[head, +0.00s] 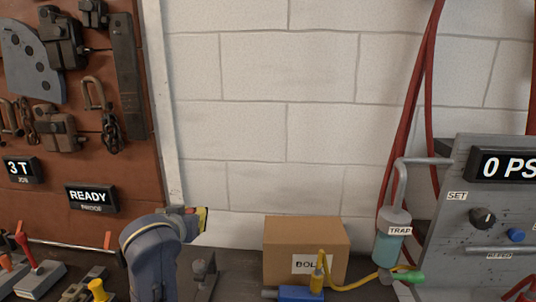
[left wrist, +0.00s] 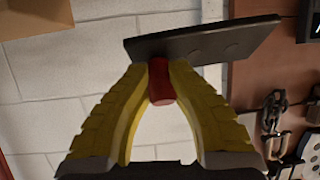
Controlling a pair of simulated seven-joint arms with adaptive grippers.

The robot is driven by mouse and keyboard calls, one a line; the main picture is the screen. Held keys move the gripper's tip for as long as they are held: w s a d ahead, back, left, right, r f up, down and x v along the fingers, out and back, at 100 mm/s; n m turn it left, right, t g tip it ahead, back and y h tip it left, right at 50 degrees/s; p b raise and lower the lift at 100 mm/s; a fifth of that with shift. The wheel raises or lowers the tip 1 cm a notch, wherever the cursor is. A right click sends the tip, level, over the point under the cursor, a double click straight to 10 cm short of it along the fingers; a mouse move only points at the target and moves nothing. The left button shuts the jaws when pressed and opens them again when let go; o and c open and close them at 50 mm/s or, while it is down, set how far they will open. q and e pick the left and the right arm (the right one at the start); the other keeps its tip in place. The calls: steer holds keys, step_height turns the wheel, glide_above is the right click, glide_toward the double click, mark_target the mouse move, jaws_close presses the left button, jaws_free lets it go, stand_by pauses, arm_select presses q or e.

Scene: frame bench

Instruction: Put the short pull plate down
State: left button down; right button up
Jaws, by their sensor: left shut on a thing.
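My left gripper (left wrist: 160,90) is shut on a short red piece (left wrist: 161,84) in the left wrist view. A flat dark grey plate (left wrist: 215,42), which looks like the short pull plate, sits just past the fingertips and appears joined to the red piece. It is tilted a little in that view. In the head view my left gripper (head: 202,218) is low, left of the cardboard box and in front of the wall, seen mostly from behind. The plate cannot be made out there. My right gripper is in neither view.
A cardboard box (head: 290,260) stands on the bench (head: 235,288), with a blue tool (head: 300,293) before it. A trap cylinder (head: 392,247) and grey control panel (head: 470,215) are at right. A brown board (head: 75,150) with hanging hardware is at left, red-levered fixtures (head: 38,272) below.

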arm_select(q)
steer(key=shift+w+d+r, duration=0.1)
steer(key=shift+d+r, duration=0.15)
steer(key=shift+r, duration=0.95)
steer(key=s+f, duration=0.3)
steer(key=f, duration=0.2)
steer(key=s+f, duration=0.3)
steer(key=f, duration=0.2)
steer(key=s+f, duration=0.3)
steer(key=f, duration=0.1)
steer(key=shift+a+f, duration=0.2)
steer(key=shift+f, duration=0.2)
